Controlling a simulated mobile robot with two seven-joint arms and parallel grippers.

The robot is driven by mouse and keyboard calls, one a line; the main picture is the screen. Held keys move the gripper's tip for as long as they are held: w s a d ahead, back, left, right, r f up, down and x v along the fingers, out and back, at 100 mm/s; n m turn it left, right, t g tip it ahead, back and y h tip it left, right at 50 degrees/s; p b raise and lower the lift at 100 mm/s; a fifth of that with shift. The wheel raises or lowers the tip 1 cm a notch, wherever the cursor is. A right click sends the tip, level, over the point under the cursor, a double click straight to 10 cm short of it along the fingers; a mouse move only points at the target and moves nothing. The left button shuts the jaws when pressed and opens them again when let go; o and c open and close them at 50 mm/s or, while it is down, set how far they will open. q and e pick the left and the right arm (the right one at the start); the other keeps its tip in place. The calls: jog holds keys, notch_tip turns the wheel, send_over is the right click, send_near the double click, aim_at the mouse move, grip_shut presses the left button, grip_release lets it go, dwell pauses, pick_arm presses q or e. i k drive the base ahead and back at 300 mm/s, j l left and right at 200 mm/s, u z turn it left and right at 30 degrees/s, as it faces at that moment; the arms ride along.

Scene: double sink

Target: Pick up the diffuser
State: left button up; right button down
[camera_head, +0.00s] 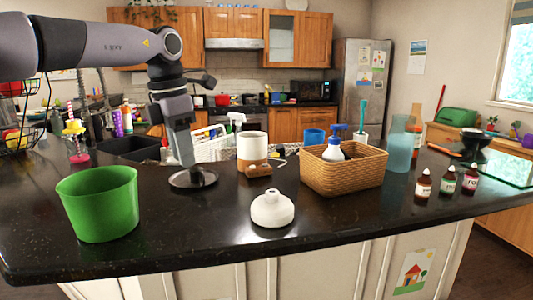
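A squat white rounded vessel with a short narrow neck (272,208), which looks like the diffuser, stands upright near the counter's front edge, in the middle of the head view. A white-and-wood cylinder (252,150) stands behind it; I cannot rule out that this is the diffuser instead. My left gripper (187,163) points down, left of and behind the white vessel and apart from it. It is above a dark round disc (193,179) on the counter. Its fingers show edge-on, so the gap between them is hidden. My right gripper is out of view.
A green bucket (98,205) stands front left. A wicker basket (343,172) with a spray bottle (333,150) stands to the right. The counter (190,235) is bare between the bucket and the white vessel.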

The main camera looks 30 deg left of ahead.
aim_at(252, 145)
jog(key=i, duration=0.95)
